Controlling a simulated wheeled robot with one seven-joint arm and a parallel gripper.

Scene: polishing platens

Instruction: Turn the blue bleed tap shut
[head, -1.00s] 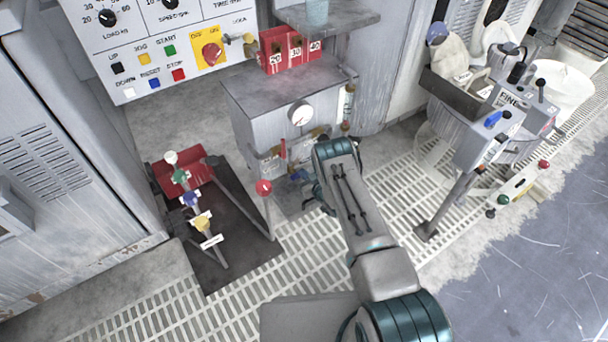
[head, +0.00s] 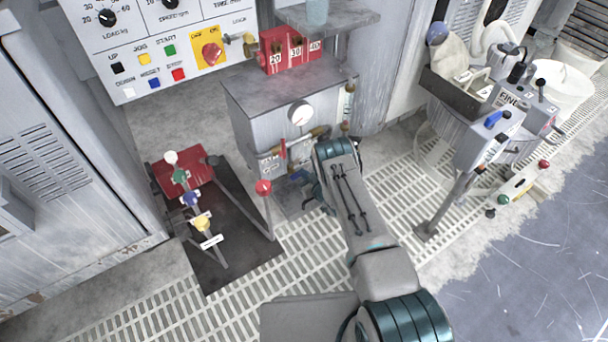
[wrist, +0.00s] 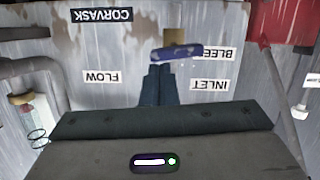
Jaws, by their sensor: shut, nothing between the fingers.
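The blue bleed tap (wrist: 177,52) is in the wrist view, a blue bar handle in front of a brass body. It lies nearly level across the picture, left of the upside-down BLEED label (wrist: 220,55). My gripper (wrist: 159,70) is shut and empty, its fingertips just at the handle's lower edge, left of its middle. I cannot tell whether they touch it. In the head view my arm covers most of the gripper, and a small blue patch beside it on the grey cabinet (head: 262,125) may be the tap.
The wrist view shows FLOW (wrist: 102,77) and INLET (wrist: 209,84) labels and a grey pipe (wrist: 45,70) at left. In the head view a red-knobbed lever (head: 264,188) stands left of my arm.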

